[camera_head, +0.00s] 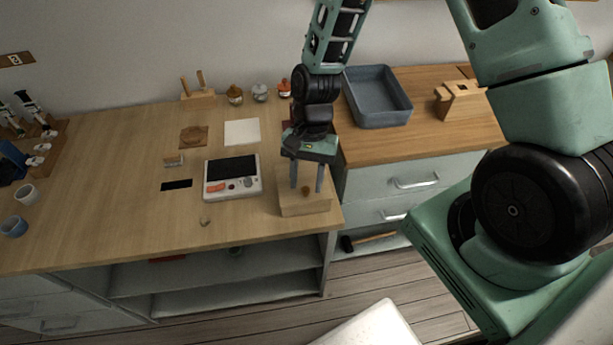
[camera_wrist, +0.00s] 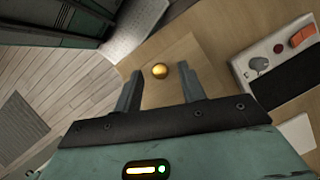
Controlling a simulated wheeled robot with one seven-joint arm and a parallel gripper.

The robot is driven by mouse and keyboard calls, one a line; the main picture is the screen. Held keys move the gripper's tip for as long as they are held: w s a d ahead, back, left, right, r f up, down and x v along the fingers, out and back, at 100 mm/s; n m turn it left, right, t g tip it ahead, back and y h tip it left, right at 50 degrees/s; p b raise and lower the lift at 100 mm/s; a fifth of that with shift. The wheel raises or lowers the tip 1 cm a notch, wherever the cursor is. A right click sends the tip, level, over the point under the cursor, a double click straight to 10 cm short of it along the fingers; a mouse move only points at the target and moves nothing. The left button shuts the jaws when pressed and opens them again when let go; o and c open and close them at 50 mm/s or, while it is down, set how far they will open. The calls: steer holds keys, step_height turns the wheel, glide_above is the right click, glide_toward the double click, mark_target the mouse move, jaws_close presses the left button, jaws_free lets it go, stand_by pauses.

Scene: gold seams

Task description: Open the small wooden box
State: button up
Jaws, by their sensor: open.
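The small wooden box (camera_head: 302,204) is pale wood and sits near the front right corner of the wooden table. A small round knob (camera_head: 306,189) shows on it; in the wrist view the knob (camera_wrist: 159,71) looks golden. The lid looks closed. My gripper (camera_head: 307,189) is open and points down over the box, with its fingers to either side of the knob in the picture. In the wrist view the gripper (camera_wrist: 159,82) is also open, with the knob between and slightly beyond its fingertips. I cannot tell whether the fingers touch the box.
A white device with a dark screen (camera_head: 232,178) lies just left of the box. A grey-blue tray (camera_head: 376,97) and a wooden block (camera_head: 462,102) stand on the right counter. White paper (camera_head: 241,132) and several small jars lie farther back.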

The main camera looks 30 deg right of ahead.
steer(key=shift+f, duration=0.1)
jaws_close()
